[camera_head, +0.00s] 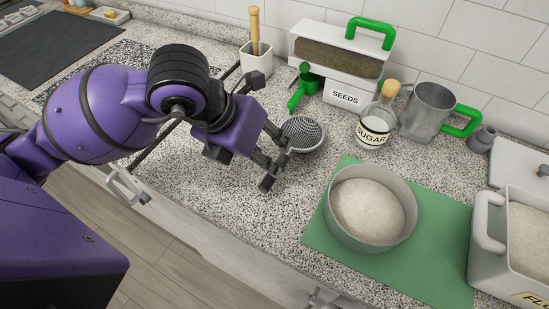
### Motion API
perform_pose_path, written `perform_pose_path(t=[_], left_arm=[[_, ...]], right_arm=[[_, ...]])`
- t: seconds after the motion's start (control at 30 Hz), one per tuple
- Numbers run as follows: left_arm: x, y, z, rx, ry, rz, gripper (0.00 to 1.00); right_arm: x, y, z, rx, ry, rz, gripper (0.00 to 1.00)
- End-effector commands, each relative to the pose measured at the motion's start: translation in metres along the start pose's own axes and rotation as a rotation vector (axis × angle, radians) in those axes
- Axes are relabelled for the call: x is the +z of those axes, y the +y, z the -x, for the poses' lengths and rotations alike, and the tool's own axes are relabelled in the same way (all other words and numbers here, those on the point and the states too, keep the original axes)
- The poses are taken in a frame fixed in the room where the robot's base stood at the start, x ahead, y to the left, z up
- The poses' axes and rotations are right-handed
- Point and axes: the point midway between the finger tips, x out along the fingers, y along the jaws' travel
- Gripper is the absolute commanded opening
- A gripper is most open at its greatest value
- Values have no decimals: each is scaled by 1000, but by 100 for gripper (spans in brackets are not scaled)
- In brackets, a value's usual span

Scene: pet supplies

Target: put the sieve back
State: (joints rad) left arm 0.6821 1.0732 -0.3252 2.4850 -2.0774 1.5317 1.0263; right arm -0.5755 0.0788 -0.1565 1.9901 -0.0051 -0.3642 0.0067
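A round grey mesh sieve (305,134) sits on the speckled counter, just behind and right of my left gripper's fingers. Its left edge is partly covered by a finger, and I cannot see a handle on it. My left gripper (276,162) reaches in from the left with its fingers spread, low over the counter beside the sieve. Nothing shows between the fingers, and I cannot tell whether a finger touches the sieve. My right gripper is out of view.
A seeds box (337,62), green scoop (308,82), sugar jar (374,127) and metal mug (428,109) stand behind. A bowl (371,208) of pale contents stands on a green mat (440,250). A flour container (510,240) is right; a utensil pot (256,62) stands behind my gripper.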

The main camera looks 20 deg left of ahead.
Motion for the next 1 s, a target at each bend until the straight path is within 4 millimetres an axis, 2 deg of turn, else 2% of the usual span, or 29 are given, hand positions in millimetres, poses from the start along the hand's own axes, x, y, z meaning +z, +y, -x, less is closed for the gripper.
perform_pose_path(t=[0.07,0.1,0.27,0.6,1.0], left_arm=[[1,0,17,2,-4,-3,37],[1,0,26,3,-5,-1,37],[1,-1,42,1,-4,-1,37],[0,0,43,0,1,0,37],[0,0,43,0,1,0,37]], right_arm=[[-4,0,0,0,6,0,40],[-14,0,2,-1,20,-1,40],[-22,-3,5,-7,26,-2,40],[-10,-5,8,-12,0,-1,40],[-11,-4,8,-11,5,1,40]])
